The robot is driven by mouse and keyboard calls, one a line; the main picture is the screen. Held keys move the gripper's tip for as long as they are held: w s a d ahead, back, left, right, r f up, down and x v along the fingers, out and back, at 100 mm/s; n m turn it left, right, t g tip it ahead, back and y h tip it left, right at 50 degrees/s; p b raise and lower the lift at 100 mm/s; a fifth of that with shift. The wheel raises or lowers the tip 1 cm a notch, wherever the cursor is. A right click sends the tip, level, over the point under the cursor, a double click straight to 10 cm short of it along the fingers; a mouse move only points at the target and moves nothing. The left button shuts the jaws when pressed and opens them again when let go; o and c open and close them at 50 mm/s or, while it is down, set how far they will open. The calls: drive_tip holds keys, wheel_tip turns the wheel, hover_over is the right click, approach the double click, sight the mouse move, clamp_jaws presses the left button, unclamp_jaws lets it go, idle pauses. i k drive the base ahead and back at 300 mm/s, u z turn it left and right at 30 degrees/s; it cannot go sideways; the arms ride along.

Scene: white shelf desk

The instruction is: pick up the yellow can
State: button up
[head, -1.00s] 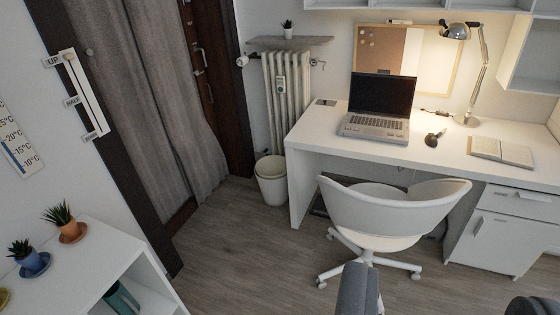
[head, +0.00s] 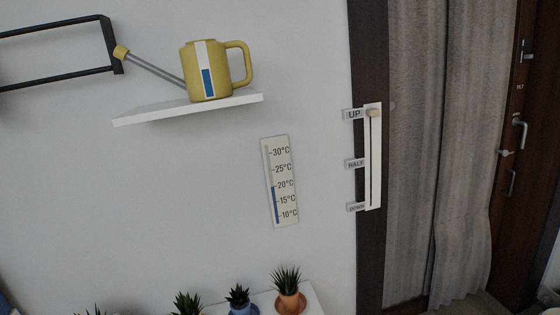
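The yellow can (head: 194,72) is a watering can with a handle on its right and a long grey spout reaching up to the left. A white and blue level strip runs down its front. It stands upright on a small white wall shelf (head: 190,108) at the upper left of the head view. My gripper does not show in this view now, so its state and its place relative to the can cannot be seen.
A thermometer (head: 280,182) hangs below the shelf. A slider panel marked UP, HALF and DOWN (head: 373,157) is beside the grey curtain (head: 440,150). A black frame (head: 60,50) is at the upper left. Several potted plants (head: 289,290) stand along the bottom.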

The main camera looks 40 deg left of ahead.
sight(205, 64)
drive_tip(key=u, duration=0.5)
drive_tip(key=i, duration=0.9)
drive_tip(key=u, duration=0.45)
